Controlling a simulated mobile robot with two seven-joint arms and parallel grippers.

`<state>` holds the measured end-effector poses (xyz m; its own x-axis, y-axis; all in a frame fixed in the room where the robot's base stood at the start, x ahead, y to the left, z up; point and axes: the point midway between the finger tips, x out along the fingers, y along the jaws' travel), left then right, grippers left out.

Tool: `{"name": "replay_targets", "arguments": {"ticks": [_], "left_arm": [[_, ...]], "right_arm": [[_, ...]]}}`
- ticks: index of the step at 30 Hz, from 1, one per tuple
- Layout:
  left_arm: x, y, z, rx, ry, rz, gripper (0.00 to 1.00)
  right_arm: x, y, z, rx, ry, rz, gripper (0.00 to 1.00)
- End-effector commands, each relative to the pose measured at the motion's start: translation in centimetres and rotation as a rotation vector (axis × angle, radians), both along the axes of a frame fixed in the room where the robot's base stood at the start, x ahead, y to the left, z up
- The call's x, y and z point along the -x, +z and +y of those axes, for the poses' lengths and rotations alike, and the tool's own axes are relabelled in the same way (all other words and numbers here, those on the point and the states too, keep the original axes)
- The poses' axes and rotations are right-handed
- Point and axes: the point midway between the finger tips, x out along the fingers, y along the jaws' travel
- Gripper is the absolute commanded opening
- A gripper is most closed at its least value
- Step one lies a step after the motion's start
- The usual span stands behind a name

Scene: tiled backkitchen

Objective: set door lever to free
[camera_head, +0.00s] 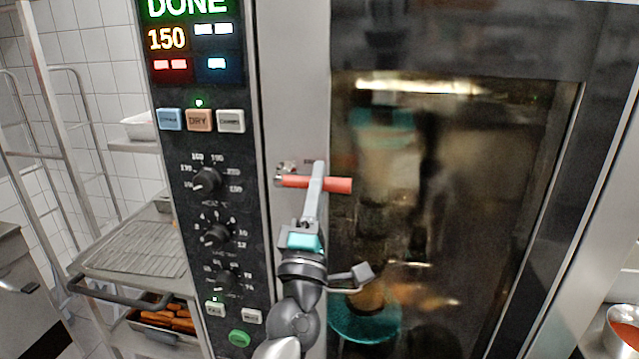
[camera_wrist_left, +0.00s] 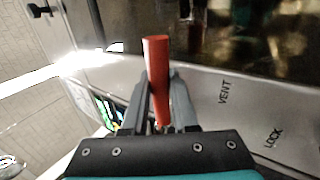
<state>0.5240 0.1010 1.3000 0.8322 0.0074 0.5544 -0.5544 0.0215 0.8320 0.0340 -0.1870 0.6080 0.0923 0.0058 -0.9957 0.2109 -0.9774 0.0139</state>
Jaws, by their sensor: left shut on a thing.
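The red door lever (camera_head: 338,185) lies about level across the edge of the oven door, its pivot at the left on the steel strip. It also shows in the left wrist view (camera_wrist_left: 155,60), standing up between the fingers. My left gripper (camera_head: 317,178) reaches up from below and is shut on the lever near its middle. In the left wrist view the gripper's fingers (camera_wrist_left: 160,100) are on both sides of the lever. The words VENT and LOCK show on the steel in that view; I cannot read a FREE mark. My right gripper is not in view.
The oven's control panel (camera_head: 210,200) with knobs and a lit DONE display stands left of the lever. The dark glass door (camera_head: 460,210) fills the right. A rack with a wire tray (camera_head: 135,255) stands at the left. A bowl (camera_head: 622,325) is at the right edge.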

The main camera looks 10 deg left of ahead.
Motion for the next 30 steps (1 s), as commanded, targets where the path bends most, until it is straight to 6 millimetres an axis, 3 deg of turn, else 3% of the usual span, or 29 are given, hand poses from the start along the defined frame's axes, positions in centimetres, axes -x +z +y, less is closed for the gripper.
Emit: {"name": "replay_targets", "arguments": {"ticks": [1, 2, 5, 25, 30], "left_arm": [[0.0, 0.4, 0.1, 0.006, 0.001, -0.008, 0.00], [0.0, 0.4, 0.1, 0.006, 0.001, -0.008, 0.29], [0.0, 0.4, 0.1, 0.006, 0.001, -0.008, 0.39], [0.0, 0.0, -0.1, -0.003, -0.001, 0.000, 0.39], [-0.1, -0.7, -1.1, -0.081, -0.005, 0.002, 0.39]], "right_arm": [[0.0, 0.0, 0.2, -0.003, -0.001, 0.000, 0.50], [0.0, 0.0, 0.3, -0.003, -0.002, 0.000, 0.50], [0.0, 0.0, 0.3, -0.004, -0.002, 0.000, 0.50], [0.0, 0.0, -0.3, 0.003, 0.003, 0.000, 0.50], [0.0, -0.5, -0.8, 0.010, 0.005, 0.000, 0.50]]}}
